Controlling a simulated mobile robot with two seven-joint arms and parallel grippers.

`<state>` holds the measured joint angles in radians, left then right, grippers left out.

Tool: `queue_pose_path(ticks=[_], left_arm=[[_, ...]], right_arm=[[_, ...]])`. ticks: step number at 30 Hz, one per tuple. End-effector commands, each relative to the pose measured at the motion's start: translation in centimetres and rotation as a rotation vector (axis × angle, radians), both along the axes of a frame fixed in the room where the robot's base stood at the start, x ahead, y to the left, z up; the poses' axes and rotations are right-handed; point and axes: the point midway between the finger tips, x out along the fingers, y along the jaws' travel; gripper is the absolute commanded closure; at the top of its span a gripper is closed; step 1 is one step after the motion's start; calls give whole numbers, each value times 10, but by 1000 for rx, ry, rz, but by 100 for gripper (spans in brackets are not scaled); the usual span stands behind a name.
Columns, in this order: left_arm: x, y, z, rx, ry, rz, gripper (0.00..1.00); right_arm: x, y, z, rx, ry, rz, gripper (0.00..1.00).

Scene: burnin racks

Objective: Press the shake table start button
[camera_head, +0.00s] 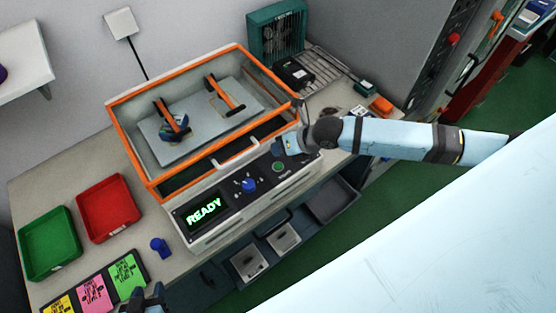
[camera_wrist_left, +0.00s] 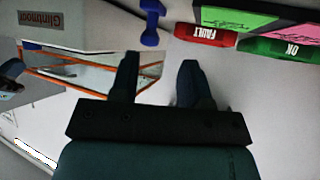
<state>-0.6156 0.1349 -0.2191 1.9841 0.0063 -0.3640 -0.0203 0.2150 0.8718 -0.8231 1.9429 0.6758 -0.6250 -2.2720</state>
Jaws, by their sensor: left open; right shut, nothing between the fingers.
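The shake table (camera_head: 113,132) is an orange-rimmed clear box with a plate inside that has two orange-and-black clamps, a round blue-green item by the left one. Its front control panel (camera_head: 225,190) has a display (camera_head: 204,211) reading READY in green, a blue knob (camera_head: 249,186) and a round green button (camera_head: 278,167) near the right end. My right gripper (camera_head: 281,147) is shut and empty, just behind the green button; whether it touches the panel cannot be told. My left gripper (camera_head: 148,298) is at the bottom edge, open and empty; its fingers show in the left wrist view (camera_wrist_left: 158,80).
A red tray (camera_head: 108,207) and a green tray (camera_head: 48,243) stand on the bench at left. A small blue object (camera_head: 160,247) stands near the front edge, close to colored note cards (camera_head: 95,290). A fan unit (camera_head: 276,32) is at the back.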

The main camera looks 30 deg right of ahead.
Motion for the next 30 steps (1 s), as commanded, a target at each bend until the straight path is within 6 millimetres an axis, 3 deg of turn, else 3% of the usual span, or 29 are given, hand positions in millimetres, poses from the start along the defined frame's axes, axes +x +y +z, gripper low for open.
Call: queue_pose_path(ticks=[2, 9, 30], left_arm=[[-1, -1, -15, -2, 4, -4, 57], [-3, -9, -25, -12, 11, -15, 57], [-2, -6, -25, -8, 8, -12, 57]], right_arm=[[-1, 1, -19, 2, 2, -1, 100], [0, 0, -37, -1, 0, -1, 100], [0, 0, -38, 1, 0, -1, 100]])
